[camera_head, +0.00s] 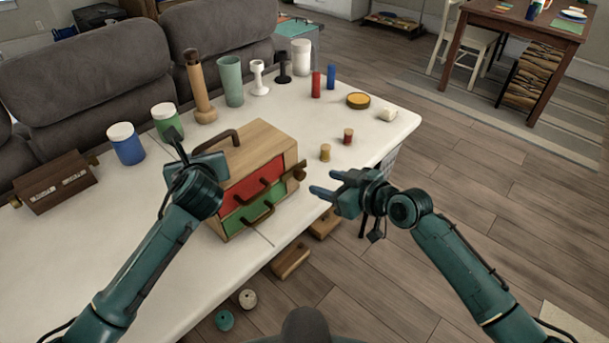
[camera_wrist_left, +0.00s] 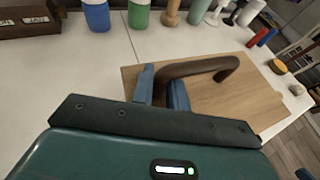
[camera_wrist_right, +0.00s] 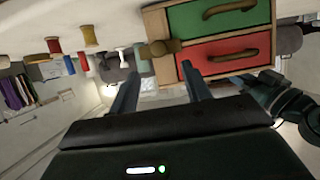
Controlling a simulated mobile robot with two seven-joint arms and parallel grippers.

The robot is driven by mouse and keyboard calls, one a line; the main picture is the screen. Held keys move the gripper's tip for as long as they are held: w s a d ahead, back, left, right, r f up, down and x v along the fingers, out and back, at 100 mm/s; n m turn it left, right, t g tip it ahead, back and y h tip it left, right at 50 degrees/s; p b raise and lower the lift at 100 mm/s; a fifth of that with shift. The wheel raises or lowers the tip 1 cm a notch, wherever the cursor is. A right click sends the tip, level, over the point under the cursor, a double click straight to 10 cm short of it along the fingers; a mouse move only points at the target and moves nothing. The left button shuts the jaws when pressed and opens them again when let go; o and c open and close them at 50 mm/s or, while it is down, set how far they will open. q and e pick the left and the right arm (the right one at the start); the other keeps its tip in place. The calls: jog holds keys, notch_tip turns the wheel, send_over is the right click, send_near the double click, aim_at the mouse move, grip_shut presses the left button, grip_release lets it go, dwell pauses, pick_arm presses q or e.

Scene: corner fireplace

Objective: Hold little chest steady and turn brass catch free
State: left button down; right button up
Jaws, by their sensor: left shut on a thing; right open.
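The little chest (camera_head: 270,143) is a wooden box on the white table, with a red drawer (camera_head: 250,184) above a green drawer (camera_head: 245,213). My left gripper (camera_wrist_left: 160,88) is shut on the chest's brown top handle (camera_wrist_left: 215,66). The brass catch (camera_head: 298,171) sticks out at the chest's right side, by the drawer fronts. It also shows in the right wrist view (camera_wrist_right: 164,47). My right gripper (camera_head: 323,182) is open and empty, just right of the catch, its fingers pointing towards it. In the right wrist view, the catch lies just beyond the gap between the fingertips (camera_wrist_right: 160,75).
Behind the chest stand a tall wooden bottle (camera_head: 201,95), a green cup (camera_head: 232,82) and lidded jars (camera_head: 126,145). Small spools (camera_head: 325,153) lie right of the chest, near the table edge. A dark wooden box (camera_head: 55,185) is at left. The front left tabletop is clear.

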aim_at(302, 175)
jog(key=x, duration=0.8)
jog(key=shift+w+a+f, duration=0.15)
jog(key=shift+w+a, duration=0.05)
jog(key=c, duration=1)
